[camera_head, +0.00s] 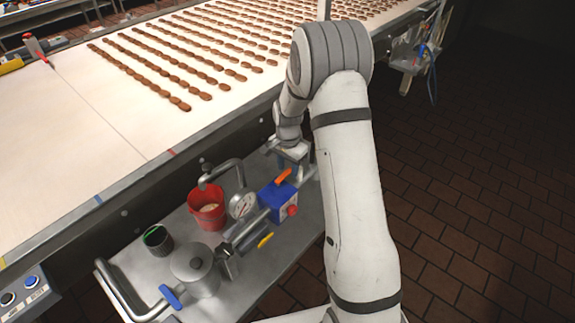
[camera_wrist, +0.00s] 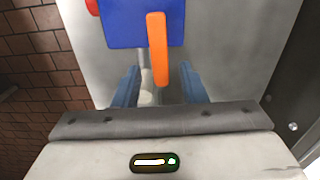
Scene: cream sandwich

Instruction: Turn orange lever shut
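The orange lever (camera_head: 284,176) sits on top of a blue box (camera_head: 277,197) on the metal shelf beside the conveyor. In the wrist view the orange lever (camera_wrist: 157,48) points down the picture over the blue box (camera_wrist: 128,22), its free end reaching between the fingers. My gripper (camera_wrist: 160,80) is open, with one blue-grey finger on each side of the lever and a clear gap to both. I cannot tell from this view how high the fingers are relative to the lever. In the head view my gripper (camera_head: 292,152) is partly hidden by my arm.
A red bucket (camera_head: 207,208), a pressure gauge (camera_head: 242,204), a metal pot (camera_head: 195,270) with a blue-handled pipe and a dark cup (camera_head: 157,239) crowd the shelf (camera_head: 262,275). The conveyor belt (camera_head: 75,130) overhangs behind. Brick floor (camera_head: 465,200) is clear to the right.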

